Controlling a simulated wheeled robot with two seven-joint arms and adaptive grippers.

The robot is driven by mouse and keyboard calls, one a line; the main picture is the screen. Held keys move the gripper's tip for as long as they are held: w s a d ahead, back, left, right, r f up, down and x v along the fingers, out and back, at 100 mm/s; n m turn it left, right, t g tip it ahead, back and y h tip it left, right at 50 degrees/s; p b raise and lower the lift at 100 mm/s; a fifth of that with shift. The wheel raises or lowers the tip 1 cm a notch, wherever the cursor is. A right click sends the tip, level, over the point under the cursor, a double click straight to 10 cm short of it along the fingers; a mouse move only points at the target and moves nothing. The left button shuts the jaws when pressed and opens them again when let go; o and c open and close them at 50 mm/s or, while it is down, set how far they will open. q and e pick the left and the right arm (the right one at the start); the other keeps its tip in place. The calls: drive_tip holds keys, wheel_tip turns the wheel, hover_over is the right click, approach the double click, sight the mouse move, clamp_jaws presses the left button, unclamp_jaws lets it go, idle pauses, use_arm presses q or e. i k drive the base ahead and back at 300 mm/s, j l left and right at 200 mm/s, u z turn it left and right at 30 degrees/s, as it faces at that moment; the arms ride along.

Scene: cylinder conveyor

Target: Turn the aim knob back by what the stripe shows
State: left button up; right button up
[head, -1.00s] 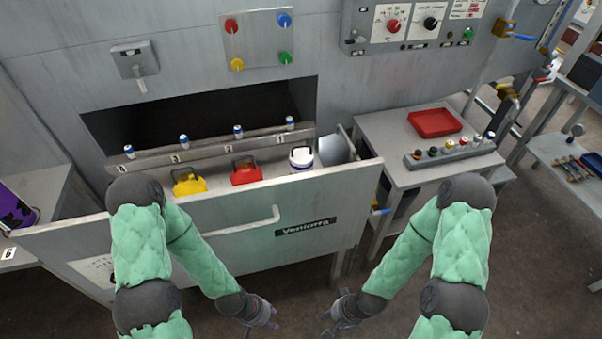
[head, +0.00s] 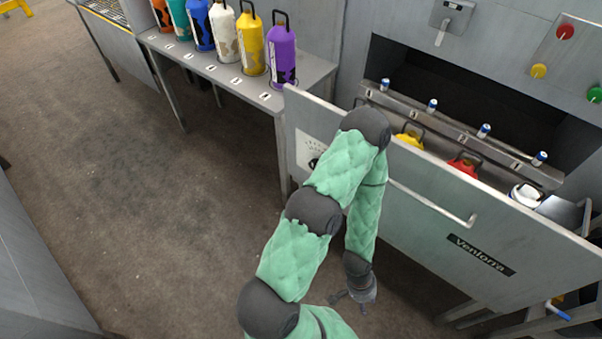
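A white dial plate (head: 309,147) with printed marks is on the left end of the grey drawer front. A dark knob (head: 313,162) shows at its lower edge, partly covered by my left arm. I cannot read the knob's pointing direction or make out a stripe. My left gripper (head: 350,303) hangs low in front of the drawer, below and apart from the dial. Its fingers look spread and empty. My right gripper is out of view.
The drawer (head: 400,235) stands open with a bar handle and holds yellow (head: 410,139) and red (head: 465,165) cylinders and a white one (head: 525,195). A shelf (head: 215,75) at the back left carries several coloured cylinders. The floor to the left is clear.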

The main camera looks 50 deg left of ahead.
sight(312, 163)
drive_tip(key=k+u, duration=0.25)
drive_tip(key=u, duration=0.2)
drive_tip(key=k+j+u, duration=0.2)
drive_tip(key=u, duration=0.3)
